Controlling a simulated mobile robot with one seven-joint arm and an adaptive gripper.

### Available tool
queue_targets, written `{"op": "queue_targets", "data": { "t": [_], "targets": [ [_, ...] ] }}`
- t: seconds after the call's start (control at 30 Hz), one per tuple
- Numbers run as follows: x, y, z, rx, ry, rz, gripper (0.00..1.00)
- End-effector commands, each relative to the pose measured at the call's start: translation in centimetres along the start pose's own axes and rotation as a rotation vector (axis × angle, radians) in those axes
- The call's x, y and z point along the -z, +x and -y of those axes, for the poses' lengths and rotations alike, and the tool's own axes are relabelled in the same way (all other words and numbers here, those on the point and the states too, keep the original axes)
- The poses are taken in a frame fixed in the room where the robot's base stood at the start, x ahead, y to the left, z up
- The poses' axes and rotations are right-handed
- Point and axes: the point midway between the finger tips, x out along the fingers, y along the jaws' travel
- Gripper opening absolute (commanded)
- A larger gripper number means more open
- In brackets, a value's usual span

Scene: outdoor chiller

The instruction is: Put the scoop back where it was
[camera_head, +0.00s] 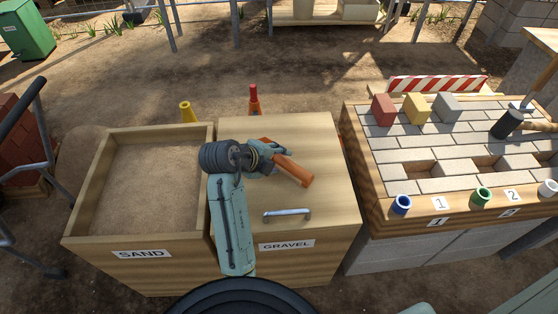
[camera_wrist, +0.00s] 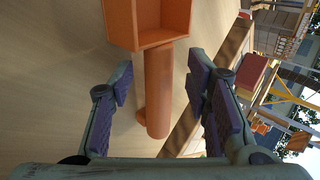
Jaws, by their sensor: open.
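The orange scoop (camera_head: 294,173) appears to lie on the closed wooden lid of the GRAVEL bin (camera_head: 320,135). My gripper (camera_head: 268,153) is over that lid and covers part of the scoop. In the wrist view the scoop's handle (camera_wrist: 158,95) runs between my two open fingers, with visible room to the left finger and to the right one. The scoop's box-shaped bowl (camera_wrist: 160,40) is beyond the fingertips, cut off by the top edge. I cannot tell whether either finger touches it.
The open SAND bin (camera_head: 95,195) adjoins on the left. A metal handle (camera_head: 287,212) sits at the lid's front. Yellow (camera_head: 187,112) and red (camera_head: 254,97) cones stand behind the bins. A paved bench (camera_head: 425,155) with coloured blocks and cups is to the right.

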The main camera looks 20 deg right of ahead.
Motion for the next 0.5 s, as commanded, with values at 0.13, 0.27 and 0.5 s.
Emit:
{"op": "queue_targets", "data": {
  "t": [0.13, 0.27, 0.5],
  "targets": [
    [-0.2, -3.1, -0.2, 0.003, 0.002, 0.007, 0.44],
    [-0.2, -5.9, -0.1, 0.003, 0.002, 0.008, 0.44],
    [-0.1, -9.7, 0.1, 0.001, 0.0, 0.003, 0.44]
  ]
}}
